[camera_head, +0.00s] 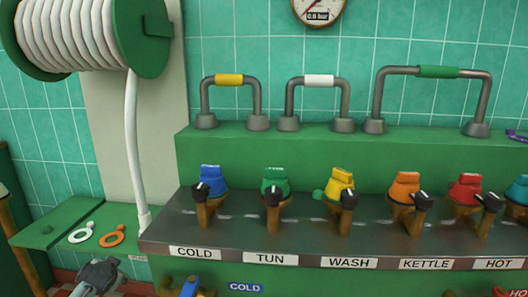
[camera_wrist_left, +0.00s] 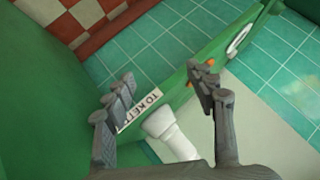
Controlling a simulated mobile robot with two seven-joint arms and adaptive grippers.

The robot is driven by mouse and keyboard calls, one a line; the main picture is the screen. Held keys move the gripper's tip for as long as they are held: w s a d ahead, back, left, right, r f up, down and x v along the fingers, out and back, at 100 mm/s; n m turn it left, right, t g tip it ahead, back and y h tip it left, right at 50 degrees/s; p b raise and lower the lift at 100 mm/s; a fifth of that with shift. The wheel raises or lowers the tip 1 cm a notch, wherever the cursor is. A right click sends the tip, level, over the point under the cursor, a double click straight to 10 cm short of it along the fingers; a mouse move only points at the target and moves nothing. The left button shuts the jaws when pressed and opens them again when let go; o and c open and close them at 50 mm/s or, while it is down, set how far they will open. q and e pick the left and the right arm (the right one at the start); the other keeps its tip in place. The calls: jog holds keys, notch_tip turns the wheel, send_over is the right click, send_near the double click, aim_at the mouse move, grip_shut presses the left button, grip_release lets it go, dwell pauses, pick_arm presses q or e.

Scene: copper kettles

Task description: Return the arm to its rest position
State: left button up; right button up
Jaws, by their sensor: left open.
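My left gripper (camera_head: 98,276) is at the bottom left of the head view, in front of and below the green ledge. In the left wrist view its two grey fingers (camera_wrist_left: 163,96) are spread apart with nothing between them. Behind the fingers are a white hose end (camera_wrist_left: 172,138) and a label (camera_wrist_left: 140,108) that is partly covered by a finger. My right gripper is not in view.
A green ledge (camera_head: 50,222) holds a white ring (camera_head: 81,233) and an orange ring (camera_head: 113,237). A white hose (camera_head: 131,150) hangs from a reel (camera_head: 140,40). The valve panel (camera_head: 235,234) with several coloured handles stands to the right.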

pick_arm(q)
jog(key=s+d+f+g+h, duration=0.1)
jog(key=s+d+f+g, duration=0.1)
jog(key=s+d+f, duration=0.6)
jog(key=s+d+f+g+h, duration=0.2)
jog(key=s+d+f, duration=0.7)
jog(key=s+f, duration=0.7)
jog(key=shift+s+f+h, duration=0.25)
jog(key=shift+s+h, duration=0.05)
jog(key=shift+s, duration=0.85)
jog(key=s+d+f, duration=0.1)
jog(key=s, duration=0.2)
jog(key=s+d+f+g, duration=0.1)
jog(key=s+d, duration=0.1)
jog(key=s, duration=0.2)
jog(key=s+d+f+g+h, duration=0.1)
jog(key=s+d+f, duration=0.1)
jog(key=s, duration=0.2)
jog(key=shift+d, duration=0.2)
jog(key=shift+c, duration=0.2)
